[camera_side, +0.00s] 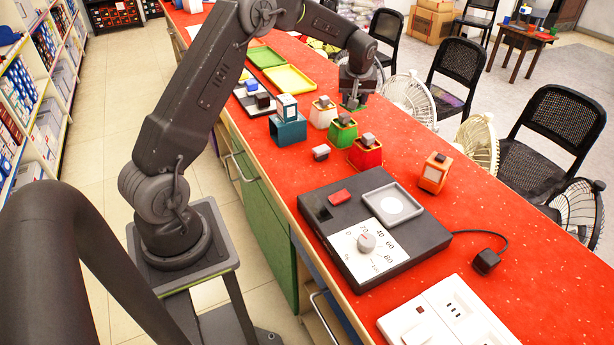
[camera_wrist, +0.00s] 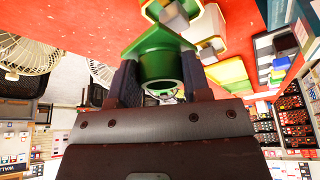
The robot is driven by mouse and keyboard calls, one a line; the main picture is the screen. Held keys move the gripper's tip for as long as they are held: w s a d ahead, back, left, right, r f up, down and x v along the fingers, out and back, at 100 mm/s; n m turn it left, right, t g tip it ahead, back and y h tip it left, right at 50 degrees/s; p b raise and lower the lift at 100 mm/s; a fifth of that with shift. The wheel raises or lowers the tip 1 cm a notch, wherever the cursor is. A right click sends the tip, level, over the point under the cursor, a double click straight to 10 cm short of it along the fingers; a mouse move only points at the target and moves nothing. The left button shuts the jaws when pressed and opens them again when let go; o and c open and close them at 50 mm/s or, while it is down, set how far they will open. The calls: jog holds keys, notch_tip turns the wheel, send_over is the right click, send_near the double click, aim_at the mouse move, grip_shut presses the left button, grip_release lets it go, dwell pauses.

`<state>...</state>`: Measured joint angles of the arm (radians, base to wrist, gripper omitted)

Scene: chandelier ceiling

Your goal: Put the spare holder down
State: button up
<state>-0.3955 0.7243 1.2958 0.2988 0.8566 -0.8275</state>
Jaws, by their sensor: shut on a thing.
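My gripper (camera_wrist: 160,78) is shut on a green holder (camera_wrist: 164,62), with one finger on each side of its round body. The holder's square flange points away from the palm. In the side view my gripper (camera_side: 354,103) is at the far side of the red table, beyond the row of small holders; only a small green part of the held piece shows beneath it. I cannot tell whether it touches the table. A cream holder (camera_side: 321,119), a green holder (camera_side: 341,136) and a red holder (camera_side: 364,158) stand in a row, each with a grey block on top.
A teal stand (camera_side: 288,132) bears a box. A dark scale with a dial (camera_side: 381,258) and a white panel (camera_side: 447,320) fill the near end. Green and yellow trays (camera_side: 289,79) lie behind.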

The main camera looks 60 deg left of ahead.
jog(key=s+d+f+m, duration=0.1)
jog(key=s+d+f, duration=0.1)
jog(key=s, duration=2.6)
jog(key=shift+t, duration=0.4)
jog(key=w+d+f, duration=0.2)
jog(key=w, duration=0.1)
jog(key=w+d+f, duration=0.4)
jog(key=w, duration=0.1)
jog(key=shift+w+d+f, duration=0.1)
jog(key=shift+w+f, duration=0.1)
jog(key=shift+w, duration=0.1)
jog(key=shift+f, duration=1.95)
jog(key=shift+f, duration=0.1)
jog(key=o, duration=0.9)
